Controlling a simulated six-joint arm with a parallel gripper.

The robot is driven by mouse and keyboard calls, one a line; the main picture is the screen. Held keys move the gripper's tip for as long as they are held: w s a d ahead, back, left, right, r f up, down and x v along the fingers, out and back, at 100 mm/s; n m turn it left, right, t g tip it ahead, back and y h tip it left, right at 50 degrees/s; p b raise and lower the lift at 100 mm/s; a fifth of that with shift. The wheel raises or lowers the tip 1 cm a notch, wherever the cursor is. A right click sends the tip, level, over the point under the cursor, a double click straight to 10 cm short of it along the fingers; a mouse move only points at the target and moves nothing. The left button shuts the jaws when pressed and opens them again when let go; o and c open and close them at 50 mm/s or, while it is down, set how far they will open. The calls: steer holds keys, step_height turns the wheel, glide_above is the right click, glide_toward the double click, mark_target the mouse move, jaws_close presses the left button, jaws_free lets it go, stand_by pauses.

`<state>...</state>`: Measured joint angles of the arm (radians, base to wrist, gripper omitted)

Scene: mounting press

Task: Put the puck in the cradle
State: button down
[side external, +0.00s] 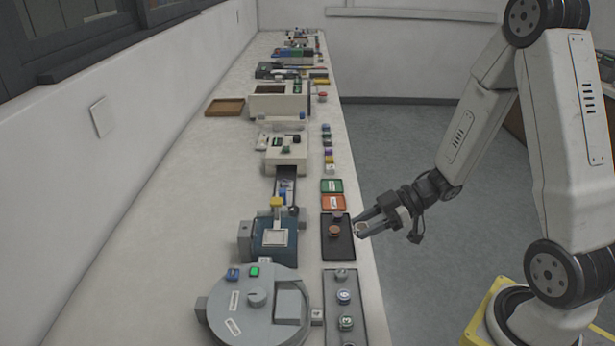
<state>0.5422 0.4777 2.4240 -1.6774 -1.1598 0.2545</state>
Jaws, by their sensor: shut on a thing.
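My gripper (363,228) is at the right edge of the black tray (349,252), near the bench's front edge. It is shut on a small round light-brown thing that looks like the puck (361,226), partly hidden between the fingers. Two other brownish round pieces lie in the black tray, just left of my gripper. A blue machine (262,232) with a pale square plate on top stands left of the tray. I cannot tell for sure which part is the cradle.
A round grey machine (233,308) with blue and green buttons stands in front. A grey tray (356,333) holds several round pieces. The bench's left strip is clear.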

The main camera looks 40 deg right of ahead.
steer(key=w+a+r, duration=0.3)
steer(key=w+a, duration=0.2)
steer(key=shift+a+r+m+t, duration=0.3)
steer(key=shift+r+t, duration=0.1)
steer(key=shift+w, duration=0.2)
glide_above(279, 237)
steer(key=s, duration=0.1)
step_height(279, 237, down, 9)
steer(key=shift+s+d+r, duration=0.1)
steer(key=shift+r, duration=0.1)
steer(key=shift+w+f, duration=0.35)
steer(key=shift+w+f, duration=0.3)
steer(key=shift+f, duration=1.55)
